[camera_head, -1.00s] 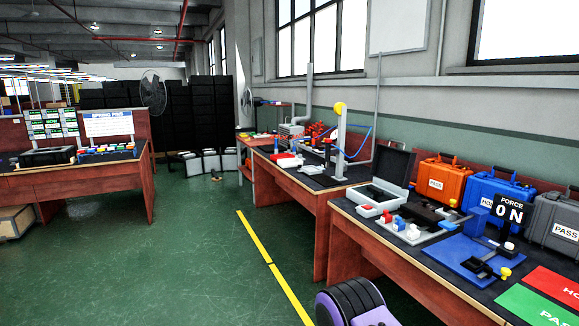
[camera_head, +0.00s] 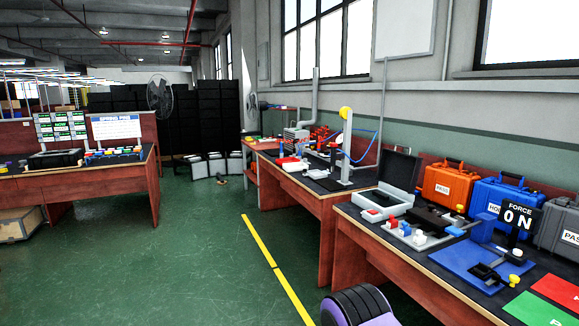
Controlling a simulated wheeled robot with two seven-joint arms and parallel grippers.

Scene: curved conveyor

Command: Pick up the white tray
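Neither of my grippers shows in the head view. A black and purple rounded part at the bottom edge seems to be my own arm.
The near right workbench (camera_head: 345,211) holds a blue mat (camera_head: 465,258), a force display (camera_head: 519,216) and orange, blue and grey cases. Another workbench (camera_head: 100,185) stands at the left. The green floor (camera_head: 190,255) between is open, with a yellow line (camera_head: 270,255).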

